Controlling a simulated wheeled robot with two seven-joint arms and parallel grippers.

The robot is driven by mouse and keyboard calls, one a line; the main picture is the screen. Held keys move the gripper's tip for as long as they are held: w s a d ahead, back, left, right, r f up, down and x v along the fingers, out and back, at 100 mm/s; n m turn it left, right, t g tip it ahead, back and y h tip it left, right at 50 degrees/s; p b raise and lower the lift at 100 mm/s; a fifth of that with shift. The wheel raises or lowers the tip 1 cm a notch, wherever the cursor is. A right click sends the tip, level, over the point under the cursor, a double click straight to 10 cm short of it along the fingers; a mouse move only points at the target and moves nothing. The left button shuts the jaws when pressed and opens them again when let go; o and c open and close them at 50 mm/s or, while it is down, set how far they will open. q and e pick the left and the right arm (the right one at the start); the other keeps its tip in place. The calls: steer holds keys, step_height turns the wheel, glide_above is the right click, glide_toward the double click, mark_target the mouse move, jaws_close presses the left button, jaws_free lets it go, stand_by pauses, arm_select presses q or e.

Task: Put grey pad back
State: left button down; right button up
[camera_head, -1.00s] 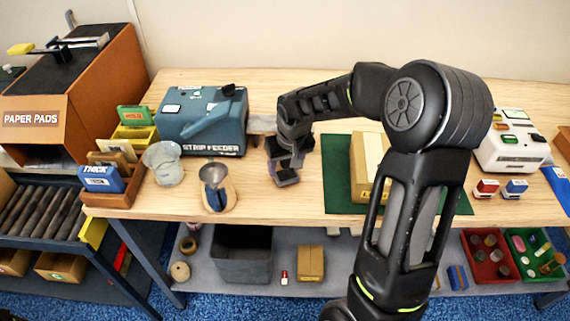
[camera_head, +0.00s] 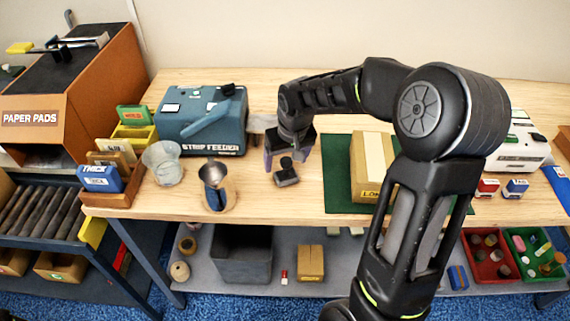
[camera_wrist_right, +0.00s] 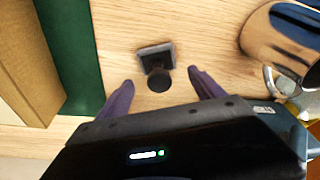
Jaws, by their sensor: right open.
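A small dark grey pad with a round black knob (camera_head: 287,176) sits on the bare wood of the bench, between the strip feeder and the green mat. In the right wrist view the grey pad (camera_wrist_right: 155,52) lies flat with its knob towards me. My right gripper (camera_head: 287,155) is open and empty, just above and behind the pad. Its two purple-grey fingers (camera_wrist_right: 160,80) stand apart on either side of the knob in the wrist view, not touching it. My left gripper is not in view.
The blue strip feeder (camera_head: 203,125) stands to the left. A metal cup (camera_head: 228,190) and a clear cup (camera_head: 163,165) stand in front of it. A carton (camera_head: 371,160) is on the green mat (camera_head: 337,175) to the right. Bare wood surrounds the pad.

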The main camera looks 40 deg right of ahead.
mark_target(289, 180)
steer(key=v, duration=0.9)
steer(key=shift+r+b, duration=0.15)
steer(key=shift+b, duration=0.25)
